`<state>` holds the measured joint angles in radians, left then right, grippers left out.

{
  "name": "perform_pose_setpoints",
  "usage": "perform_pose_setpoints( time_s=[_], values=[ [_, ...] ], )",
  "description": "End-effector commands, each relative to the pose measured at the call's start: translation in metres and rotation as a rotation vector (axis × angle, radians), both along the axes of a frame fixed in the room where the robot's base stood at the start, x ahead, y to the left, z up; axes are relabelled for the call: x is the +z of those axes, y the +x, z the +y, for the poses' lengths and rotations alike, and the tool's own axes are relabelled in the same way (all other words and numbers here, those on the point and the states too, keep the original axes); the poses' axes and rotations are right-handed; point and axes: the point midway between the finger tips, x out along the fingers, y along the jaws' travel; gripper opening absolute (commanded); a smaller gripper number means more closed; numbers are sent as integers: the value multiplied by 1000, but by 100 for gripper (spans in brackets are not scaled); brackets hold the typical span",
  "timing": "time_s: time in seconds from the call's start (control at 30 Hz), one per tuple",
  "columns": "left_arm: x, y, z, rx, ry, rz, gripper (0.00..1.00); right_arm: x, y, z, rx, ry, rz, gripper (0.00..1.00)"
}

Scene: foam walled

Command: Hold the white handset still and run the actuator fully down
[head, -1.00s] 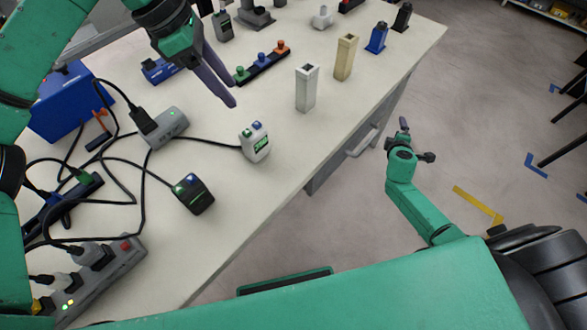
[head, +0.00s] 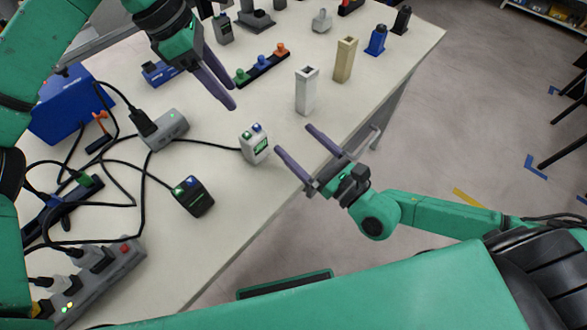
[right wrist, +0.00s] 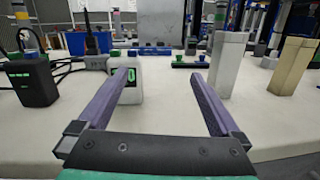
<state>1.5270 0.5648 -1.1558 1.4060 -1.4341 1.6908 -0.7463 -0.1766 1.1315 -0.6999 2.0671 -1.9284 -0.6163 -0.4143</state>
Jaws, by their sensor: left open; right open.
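The white handset (head: 254,149), with a green screen and a blue and a green button, stands on the table. A black cable runs from it to a grey box (head: 170,125). My right gripper (head: 294,139) is open and empty at the table's front edge, its fingers pointing towards the handset but apart from it. In the right wrist view the handset (right wrist: 131,92) shows partly behind the left finger. My left gripper (head: 232,96) is open and empty above the table, behind the handset. I cannot tell which thing is the actuator; a white square column (head: 306,93) stands right of the handset.
A black handset (head: 194,196) stands to the left, among loose cables. A tan column (head: 345,60) and a blue block (head: 376,40) stand further back right. A strip with coloured knobs (head: 262,66) lies behind. A power strip (head: 95,285) lies at front left.

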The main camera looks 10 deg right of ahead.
Motion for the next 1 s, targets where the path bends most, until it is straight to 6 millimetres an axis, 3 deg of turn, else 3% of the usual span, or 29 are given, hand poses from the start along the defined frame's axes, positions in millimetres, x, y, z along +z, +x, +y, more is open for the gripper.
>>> perform_pose_setpoints(
  time_s=[0.1, 0.27, 0.8, 1.0],
  values=[
    [0, 0, 0, 0, 0, 0, 50, -22, -36, 20, 65, -82, 39, 100],
    [0, 0, 0, 0, 0, 0, 50, -30, -47, 31, 92, -116, 49, 100],
    [0, 0, 0, 0, 0, 0, 50, -29, 49, 101, 91, -112, 48, 100],
    [0, 0, 0, 0, 0, 0, 50, -30, 67, 113, 91, -114, 50, 100]
  ],
)
